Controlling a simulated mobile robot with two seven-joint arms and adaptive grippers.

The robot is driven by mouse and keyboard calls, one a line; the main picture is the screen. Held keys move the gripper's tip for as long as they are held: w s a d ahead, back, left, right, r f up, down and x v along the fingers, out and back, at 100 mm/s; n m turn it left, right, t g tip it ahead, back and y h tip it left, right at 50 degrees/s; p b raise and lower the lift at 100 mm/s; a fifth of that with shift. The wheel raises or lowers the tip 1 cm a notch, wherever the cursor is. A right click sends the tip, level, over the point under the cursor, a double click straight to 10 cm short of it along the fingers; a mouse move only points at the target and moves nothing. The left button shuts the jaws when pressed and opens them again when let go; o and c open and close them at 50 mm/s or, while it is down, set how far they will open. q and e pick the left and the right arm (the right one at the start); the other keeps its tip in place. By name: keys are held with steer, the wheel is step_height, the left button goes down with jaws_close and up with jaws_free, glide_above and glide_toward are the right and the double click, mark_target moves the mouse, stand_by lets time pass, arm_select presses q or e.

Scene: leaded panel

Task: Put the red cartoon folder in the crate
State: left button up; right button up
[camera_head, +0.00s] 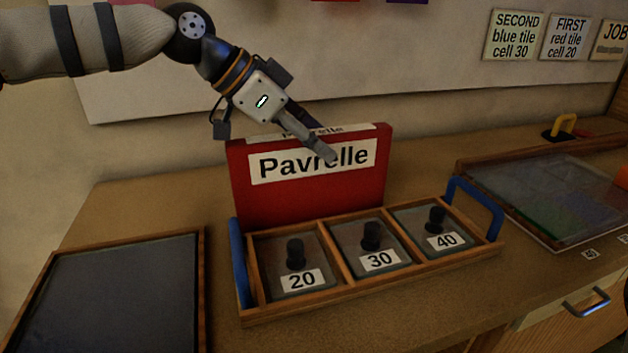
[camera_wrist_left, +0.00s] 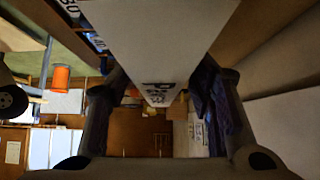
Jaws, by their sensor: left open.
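The red folder (camera_head: 310,195) looks like an upright red box with white "Pavrelle" labels on its front and top. It stands on the bench behind the wooden crate (camera_head: 345,290), which has blue end handles and three compartments. My left gripper (camera_head: 322,146) is open at the folder's top edge, with one finger in front of its label. In the left wrist view, a pale lettered surface (camera_wrist_left: 160,45), apparently the folder's label, runs between the two spread fingers; I cannot tell whether they touch it. My right gripper is not in view.
The compartments hold dark knobbed lids or blocks labelled 20 (camera_head: 295,253), 30 (camera_head: 371,236) and 40 (camera_head: 436,219). A dark framed panel (camera_head: 120,290) lies at left. A glass panel (camera_head: 560,190) lies at right, near a yellow-handled tool (camera_head: 564,125). The bench between is mostly bare.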

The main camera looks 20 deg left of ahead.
arm_select(q)
jaws_close()
steer(key=shift+r, duration=0.1)
